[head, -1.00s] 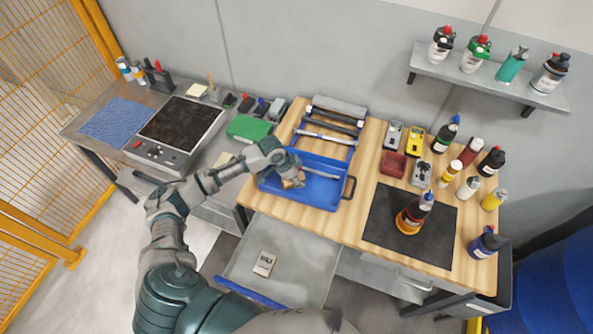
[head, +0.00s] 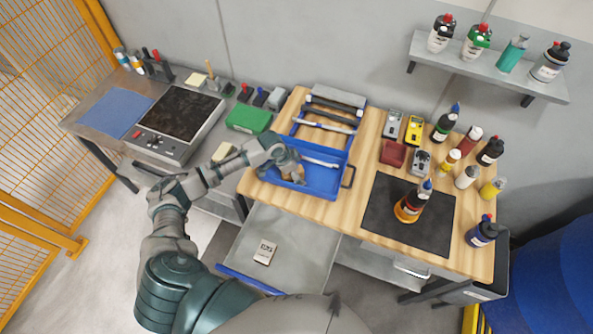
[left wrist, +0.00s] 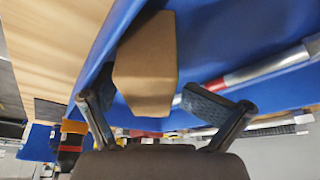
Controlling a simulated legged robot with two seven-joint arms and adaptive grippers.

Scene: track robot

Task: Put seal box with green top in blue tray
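The blue tray (head: 322,182) lies at the left end of the wooden worktop. My left gripper (head: 290,172) is over the left part of the tray. In the left wrist view, a plain brown box (left wrist: 146,62) lies in the blue tray (left wrist: 235,38), near its wall. My left gripper's two fingers (left wrist: 140,98) stand apart on either side of the box, with a visible gap at the right finger. No green face of this box shows; its other sides are hidden. A green box (head: 248,118) sits on the grey bench, left of the tray. My right gripper is not in view.
A silver and red rod (left wrist: 262,68) lies in the tray beside the brown box. A rack with tools (head: 325,120) stands behind the tray. An open drawer (head: 290,240) juts out below. Several bottles stand on the worktop to the right, around a black mat (head: 385,215).

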